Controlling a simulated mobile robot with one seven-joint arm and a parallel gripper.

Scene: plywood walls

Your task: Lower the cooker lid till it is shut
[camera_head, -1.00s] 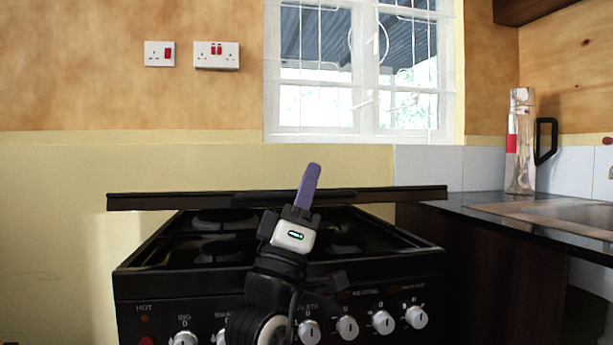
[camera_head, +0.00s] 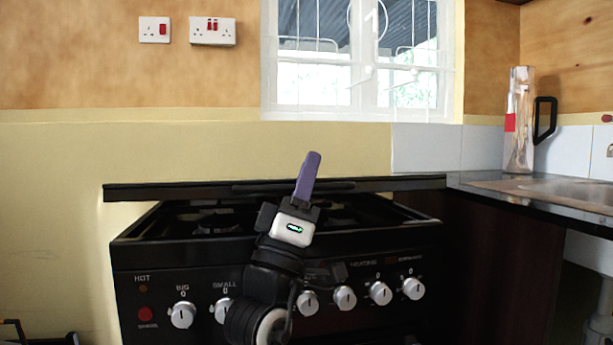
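The black cooker (camera_head: 170,255) stands in front with its row of knobs facing me. Its dark lid (camera_head: 150,191) shows as a long thin bar seen nearly edge-on above the hob. A dark gap with parts of the burners (camera_head: 215,222) shows between the lid and the cooker top. My gripper (camera_head: 308,175) is over the middle of the cooker, with a purple finger pointing up across the lid's edge. Only one finger shows clearly, so its opening cannot be told. Whether it touches the lid cannot be told.
A dark counter with a sink (camera_head: 560,192) adjoins the cooker on the right. A clear jug (camera_head: 520,120) with a black handle stands on it. A window (camera_head: 365,60) and wall sockets (camera_head: 212,31) are behind. A dark object (camera_head: 40,335) shows at the lower left.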

